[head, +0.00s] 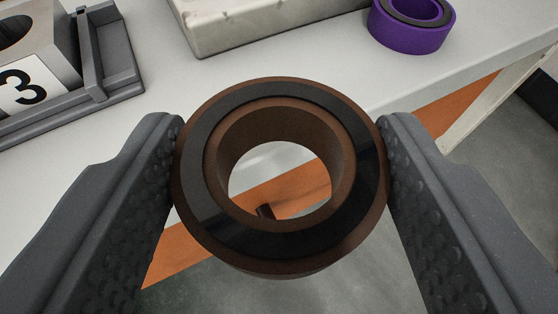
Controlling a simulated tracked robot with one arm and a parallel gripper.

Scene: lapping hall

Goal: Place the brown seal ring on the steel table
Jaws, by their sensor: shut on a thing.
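The brown seal ring (278,240) has a black band on its upper face and an open hole in the middle. My gripper (280,150) is shut on it, with one dark textured finger against its left side and the other against its right side. The ring is held up in front of the camera, and through its hole I see an orange strip and a pale surface. A light grey table top (90,185), perhaps the steel table, lies behind and below the ring. The ring overlaps the table's front edge in the picture; I cannot tell its height above it.
A purple ring (410,36) with a dark top stands on the table at the upper right. A pale block (240,25) lies at the top middle. A grey fixture (115,60) holds a metal block marked 3 (28,85) at the left. Bare table shows between them.

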